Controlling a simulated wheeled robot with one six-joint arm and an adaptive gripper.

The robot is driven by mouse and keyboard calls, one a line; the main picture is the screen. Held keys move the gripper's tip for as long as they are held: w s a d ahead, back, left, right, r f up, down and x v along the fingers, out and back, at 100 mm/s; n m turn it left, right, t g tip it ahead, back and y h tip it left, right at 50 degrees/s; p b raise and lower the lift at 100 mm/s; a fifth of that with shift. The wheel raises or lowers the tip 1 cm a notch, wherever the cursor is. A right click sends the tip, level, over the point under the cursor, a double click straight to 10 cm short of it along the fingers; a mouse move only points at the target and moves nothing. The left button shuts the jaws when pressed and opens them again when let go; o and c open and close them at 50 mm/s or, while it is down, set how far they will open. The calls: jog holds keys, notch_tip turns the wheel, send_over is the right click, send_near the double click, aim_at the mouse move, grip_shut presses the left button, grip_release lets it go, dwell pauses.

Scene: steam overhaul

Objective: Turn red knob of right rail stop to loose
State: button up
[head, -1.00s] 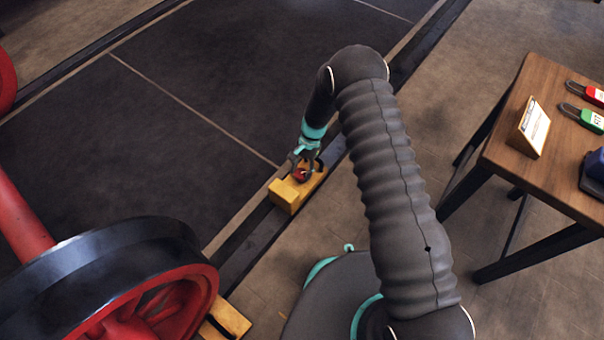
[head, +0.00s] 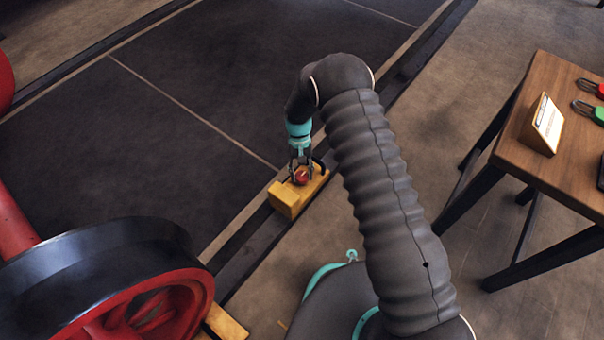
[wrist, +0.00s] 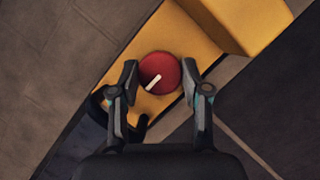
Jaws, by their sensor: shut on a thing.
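The right rail stop is a yellow block (head: 287,198) on the rail, with a round red knob (head: 301,177) on top. In the wrist view the red knob (wrist: 165,68) bears a short white mark pointing to the lower left. My gripper (head: 300,174) reaches down over the stop. In the wrist view my gripper (wrist: 159,73) has one finger on each side of the knob, shut on it. Whether the knob is at loose or tight cannot be read; no labels show.
A large red and black wheel (head: 110,270) stands on the rail at the lower left, with another yellow block (head: 226,322) beside it. A wooden table (head: 520,120) with a small sign (head: 547,122) and tags stands at the right. The dark floor beyond the rail is clear.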

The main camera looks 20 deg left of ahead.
dwell(0.3)
jog(key=o, duration=1.1)
jog(key=v, duration=1.2)
jog(key=shift+a+f, duration=0.1)
jog(key=shift+a, duration=0.05)
